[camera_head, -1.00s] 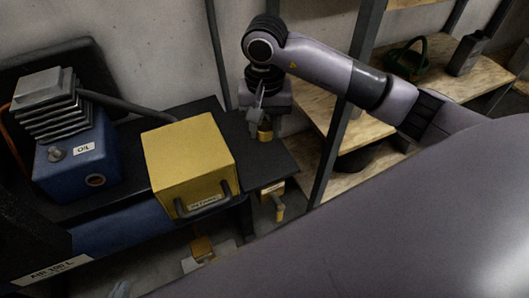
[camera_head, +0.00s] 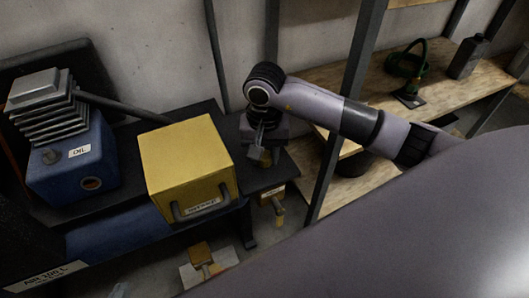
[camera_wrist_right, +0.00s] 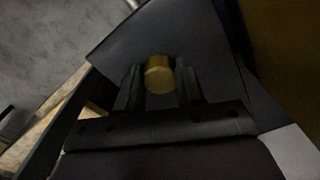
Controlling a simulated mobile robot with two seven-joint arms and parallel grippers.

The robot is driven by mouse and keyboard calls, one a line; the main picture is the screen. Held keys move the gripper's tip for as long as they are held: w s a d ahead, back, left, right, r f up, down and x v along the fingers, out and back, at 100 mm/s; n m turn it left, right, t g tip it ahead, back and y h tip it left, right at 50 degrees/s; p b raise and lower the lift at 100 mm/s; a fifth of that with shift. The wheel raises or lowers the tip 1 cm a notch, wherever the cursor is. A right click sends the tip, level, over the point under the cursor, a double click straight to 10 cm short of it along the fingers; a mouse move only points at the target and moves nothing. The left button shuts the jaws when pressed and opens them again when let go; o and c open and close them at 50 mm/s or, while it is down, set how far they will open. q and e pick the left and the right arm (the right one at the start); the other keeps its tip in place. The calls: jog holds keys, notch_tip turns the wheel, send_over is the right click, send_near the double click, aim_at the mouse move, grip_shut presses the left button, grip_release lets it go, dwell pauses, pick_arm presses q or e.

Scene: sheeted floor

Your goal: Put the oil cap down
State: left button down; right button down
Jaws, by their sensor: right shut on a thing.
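My right gripper (camera_head: 262,148) is shut on the oil cap (camera_head: 265,159), a small yellow cylinder, above the right end of the dark bench (camera_head: 215,116). In the right wrist view, the cap (camera_wrist_right: 159,76) sits between the two dark fingers (camera_wrist_right: 160,92) with the dark bench top behind it. I cannot tell whether the cap touches the bench. The blue oil tank (camera_head: 75,165), labelled OIL, stands at the left of the bench, with a round port on its front. My left gripper is not in view.
A yellow box (camera_head: 187,165) with a dark handle stands on the bench between the tank and my right gripper. Wooden shelves (camera_head: 435,90) on dark posts stand to the right, holding a dark canister (camera_head: 467,57). A yellow part lies on a pale sheet (camera_head: 222,257) on the floor.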

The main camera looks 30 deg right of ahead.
aim_at(264, 156)
jog(key=c, duration=0.7)
grip_release()
jog(key=shift+r+p, duration=0.2)
jog(key=shift+p, duration=0.15)
pick_arm(q)
jog(key=shift+s+a+f+y+p, duration=0.15)
jog(key=shift+s+a+p, duration=0.05)
jog(key=shift+a+p, duration=0.3)
jog(key=shift+s+a+f+y+p, duration=0.2)
jog(key=shift+a+p, duration=0.15)
jog(key=shift+p, duration=0.15)
pick_arm(e)
notch_tip(264, 156, up, 12)
jog(key=shift+s+a+f, duration=0.1)
